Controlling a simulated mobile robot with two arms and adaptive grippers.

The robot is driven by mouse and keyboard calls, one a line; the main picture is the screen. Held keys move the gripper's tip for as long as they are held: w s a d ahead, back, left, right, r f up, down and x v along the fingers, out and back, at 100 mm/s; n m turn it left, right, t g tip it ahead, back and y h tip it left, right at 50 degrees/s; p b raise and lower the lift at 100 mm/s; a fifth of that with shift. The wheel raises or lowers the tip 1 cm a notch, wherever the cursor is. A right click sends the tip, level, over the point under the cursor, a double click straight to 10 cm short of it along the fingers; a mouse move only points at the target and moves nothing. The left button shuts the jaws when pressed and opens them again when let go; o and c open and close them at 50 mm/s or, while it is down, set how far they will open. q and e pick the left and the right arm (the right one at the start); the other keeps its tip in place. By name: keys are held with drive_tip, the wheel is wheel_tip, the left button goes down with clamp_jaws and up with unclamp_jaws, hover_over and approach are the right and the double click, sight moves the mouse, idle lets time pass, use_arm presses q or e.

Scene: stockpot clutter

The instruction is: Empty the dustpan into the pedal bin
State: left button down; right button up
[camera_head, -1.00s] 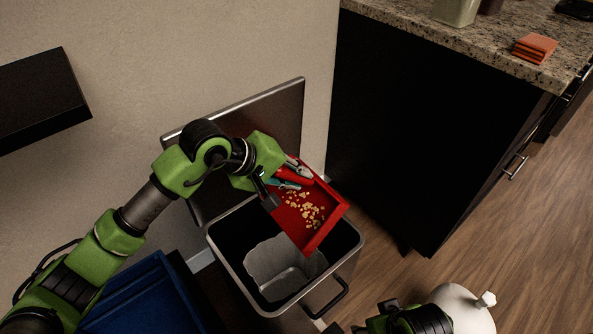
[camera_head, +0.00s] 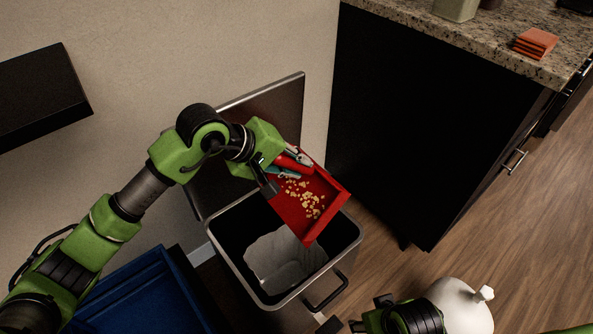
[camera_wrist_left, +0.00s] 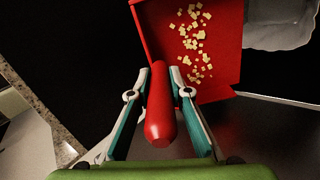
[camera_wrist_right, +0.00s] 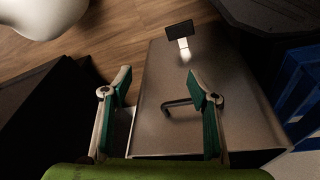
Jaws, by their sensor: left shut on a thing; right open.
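My left gripper (camera_head: 287,166) is shut on the handle of the red dustpan (camera_head: 325,190). The red handle also shows between its fingers in the left wrist view (camera_wrist_left: 159,105). Several pale yellow crumbs (camera_head: 312,205) lie on the dustpan's floor. The dustpan is over the right back part of the pedal bin (camera_head: 255,288), above its opening. The bin's lid (camera_head: 262,125) stands open against the wall, and a pale liner shows inside. My right gripper (camera_wrist_right: 158,90) is open and empty by the bin's front, where a bar handle (camera_wrist_right: 190,104) and a pedal (camera_wrist_right: 180,31) show.
A dark cabinet (camera_head: 420,130) with a granite top stands right of the bin. A blue crate (camera_head: 140,295) is at the left. A white rounded thing (camera_head: 460,303) is at the lower right. A dark shelf (camera_head: 40,95) juts from the wall.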

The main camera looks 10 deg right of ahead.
use_arm(q)
wheel_tip(320, 180, up, 2)
drive_tip(key=shift+r, duration=0.1)
drive_tip(key=shift+f, duration=0.2)
drive_tip(key=shift+f+b, duration=0.95)
drive_tip(key=shift+b, duration=0.2)
use_arm(e)
drive_tip(key=v, duration=0.5)
use_arm(q)
drive_tip(key=shift+f+b, duration=0.9)
drive_tip(key=shift+b, duration=0.1)
drive_tip(key=shift+f+b, duration=0.3)
drive_tip(key=shift+b, duration=0.05)
drive_tip(key=shift+f+b, duration=0.65)
use_arm(e)
drive_tip(key=w+a+r+t, duration=0.1)
drive_tip(key=w+r+t, duration=0.1)
drive_tip(key=w, duration=0.3)
drive_tip(key=w+a+r+t+y, duration=0.1)
drive_tip(key=w+a+r+t, duration=0.1)
drive_tip(key=w+t, duration=0.2)
drive_tip(key=shift+w+a, duration=0.2)
drive_tip(key=shift+w, duration=1.05)
